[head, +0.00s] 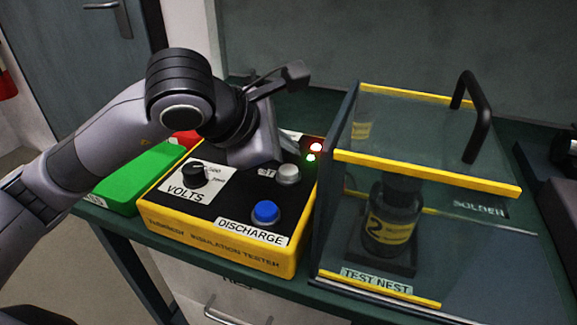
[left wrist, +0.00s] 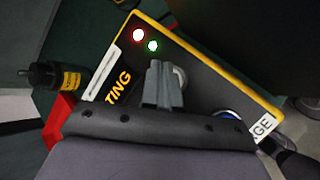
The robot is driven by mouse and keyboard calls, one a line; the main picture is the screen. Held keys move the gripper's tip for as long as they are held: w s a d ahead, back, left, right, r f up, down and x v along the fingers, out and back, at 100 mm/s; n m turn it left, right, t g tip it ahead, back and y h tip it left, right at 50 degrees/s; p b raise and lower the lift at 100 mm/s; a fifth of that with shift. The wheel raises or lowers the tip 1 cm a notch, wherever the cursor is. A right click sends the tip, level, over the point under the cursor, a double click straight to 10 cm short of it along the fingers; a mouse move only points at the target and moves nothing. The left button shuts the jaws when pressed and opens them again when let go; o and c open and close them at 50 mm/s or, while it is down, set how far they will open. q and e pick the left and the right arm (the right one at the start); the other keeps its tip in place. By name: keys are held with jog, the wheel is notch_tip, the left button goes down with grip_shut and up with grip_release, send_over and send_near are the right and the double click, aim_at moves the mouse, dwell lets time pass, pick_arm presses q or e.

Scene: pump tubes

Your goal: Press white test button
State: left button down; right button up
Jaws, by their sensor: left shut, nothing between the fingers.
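The white test button (head: 287,174) is a pale round button on the top of the black and yellow insulation tester (head: 215,238), above the blue DISCHARGE button (head: 265,212). My left gripper (head: 290,150) is shut and empty, pointing down just behind the white button in the head view. In the left wrist view my shut fingertips (left wrist: 163,90) overlap the white button (left wrist: 181,76), hiding part of it. I cannot tell whether they touch it. My right gripper is out of view.
A red lamp (head: 316,147) and a green lamp (head: 310,157) glow on the tester. The VOLTS knob (head: 194,174) is at its left. A clear TEST NEST cover (head: 430,177) with yellow edges stands close on the right, over a dark pump (head: 391,222). A green box (head: 140,178) lies left.

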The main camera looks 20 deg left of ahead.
aim_at(284, 173)
pick_arm(q)
jog(key=shift+r+p, duration=1.4)
jog(key=shift+r, duration=1.1)
jog(key=shift+s, duration=0.1)
